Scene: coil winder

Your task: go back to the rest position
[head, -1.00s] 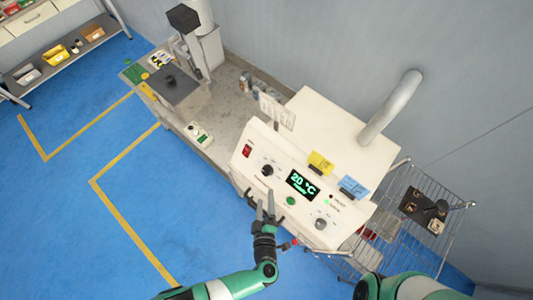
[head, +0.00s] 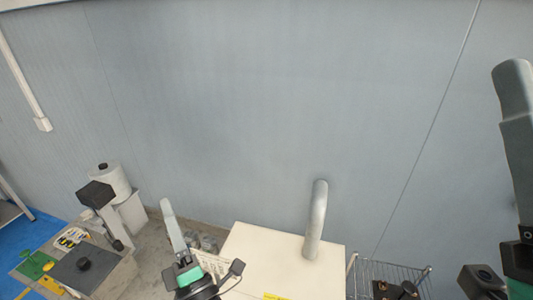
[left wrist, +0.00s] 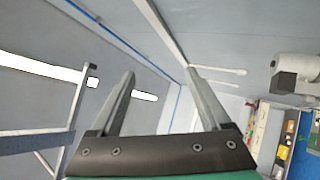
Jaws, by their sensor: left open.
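My left gripper (head: 172,228) is raised in front of the cream machine's upper left edge in the head view, fingers pointing up. In the left wrist view its two grey fingers (left wrist: 160,76) are spread apart with nothing between them. The left arm below the gripper is out of the picture. Part of my right arm (head: 515,150) stands at the right edge of the head view; I cannot make out its gripper.
The cream machine (head: 270,252) with its grey pipe (head: 316,222) stands below the wall. A wire rack (head: 395,272) is right of it. A bench with a dark plate (head: 82,268) and a post device (head: 97,195) is at lower left. The space before the wall looks clear.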

